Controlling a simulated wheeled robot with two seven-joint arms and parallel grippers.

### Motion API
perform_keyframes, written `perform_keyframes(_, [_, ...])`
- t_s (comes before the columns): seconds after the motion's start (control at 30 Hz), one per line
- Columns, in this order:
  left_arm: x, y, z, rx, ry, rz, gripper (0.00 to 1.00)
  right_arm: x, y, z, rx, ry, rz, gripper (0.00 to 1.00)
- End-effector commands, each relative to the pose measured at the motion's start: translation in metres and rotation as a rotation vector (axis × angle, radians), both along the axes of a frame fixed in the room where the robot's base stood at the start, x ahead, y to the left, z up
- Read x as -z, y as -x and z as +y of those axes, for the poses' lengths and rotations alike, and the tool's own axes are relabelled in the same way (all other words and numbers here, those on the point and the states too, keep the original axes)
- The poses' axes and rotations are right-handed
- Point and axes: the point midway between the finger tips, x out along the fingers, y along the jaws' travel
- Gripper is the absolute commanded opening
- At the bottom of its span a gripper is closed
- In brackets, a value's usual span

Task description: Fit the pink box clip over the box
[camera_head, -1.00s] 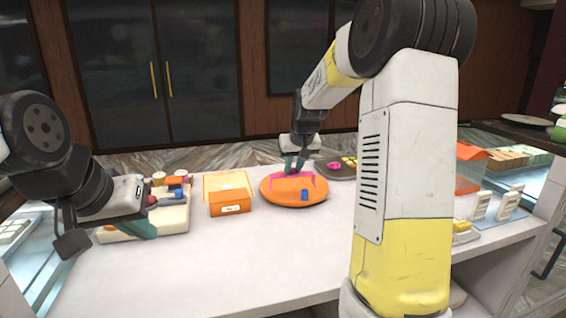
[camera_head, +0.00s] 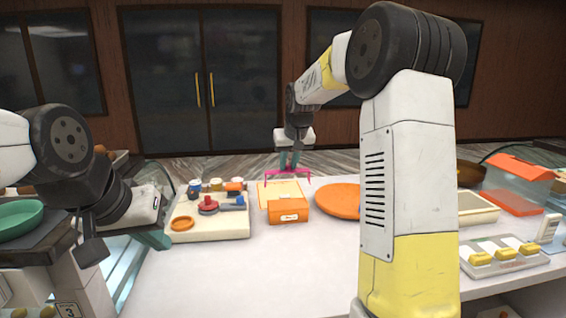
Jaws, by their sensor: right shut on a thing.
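The pink clip (camera_head: 274,175) is a thin bracket with its legs pointing down. My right gripper (camera_head: 289,166) is shut on its top bar and holds it upright over the back part of the orange box. The orange box (camera_head: 289,208) stands on the counter with a small white label on its front and a paler orange panel (camera_head: 279,189) behind. The clip appears apart from the box, but the exact gap is hard to judge. My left gripper (camera_head: 150,232) hangs at the left near the cream tray; its fingertips are partly hidden.
The cream tray (camera_head: 183,230) with jars and coloured pieces is left of the box. A round orange plate (camera_head: 338,198) is right of it, partly behind my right arm. A green dish (camera_head: 18,218) is far left. The front counter (camera_head: 255,275) is clear.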

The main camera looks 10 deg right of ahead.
Motion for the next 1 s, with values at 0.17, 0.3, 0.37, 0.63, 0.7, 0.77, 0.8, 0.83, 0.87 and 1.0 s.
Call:
perform_keyframes(0.17, [0.000, 0.000, 0.000, 0.000, 0.000, 0.000, 0.00, 0.022, 0.000, 0.000, 0.001, 0.000, 0.002, 0.00])
perform_keyframes(0.3, [0.000, 0.000, 0.000, 0.000, 0.000, 0.000, 0.00, 0.039, 0.001, 0.000, 0.001, 0.000, 0.002, 0.00])
perform_keyframes(0.37, [0.000, 0.000, 0.000, 0.000, 0.000, 0.000, 0.00, 0.045, 0.000, 0.000, 0.001, 0.000, 0.001, 0.00])
perform_keyframes(0.63, [0.000, 0.000, 0.000, 0.000, 0.000, 0.000, 0.00, 0.062, 0.000, 0.000, 0.001, -0.001, -0.001, 0.00])
perform_keyframes(0.7, [0.000, 0.000, 0.000, 0.000, 0.000, 0.000, 0.00, 0.064, 0.000, 0.000, 0.001, -0.001, -0.001, 0.00])
perform_keyframes(0.77, [0.000, 0.000, 0.000, 0.000, 0.000, 0.000, 0.00, 0.065, 0.000, 0.000, 0.001, -0.001, -0.001, 0.00])
perform_keyframes(0.8, [0.000, 0.000, 0.000, 0.000, 0.000, 0.000, 0.00, 0.065, 0.000, 0.000, 0.001, -0.001, -0.001, 0.00])
perform_keyframes(0.83, [0.000, 0.000, 0.000, 0.000, 0.000, 0.000, 0.00, 0.065, 0.000, 0.000, 0.001, -0.001, -0.001, 0.00])
perform_keyframes(0.87, [0.000, 0.000, 0.000, 0.000, 0.000, 0.000, 0.00, 0.065, 0.000, 0.000, 0.001, -0.001, -0.001, 0.00])
perform_keyframes(1.0, [0.000, 0.000, 0.000, 0.000, 0.000, 0.000, 0.00, 0.065, 0.000, 0.000, 0.001, -0.001, -0.001, 0.00])
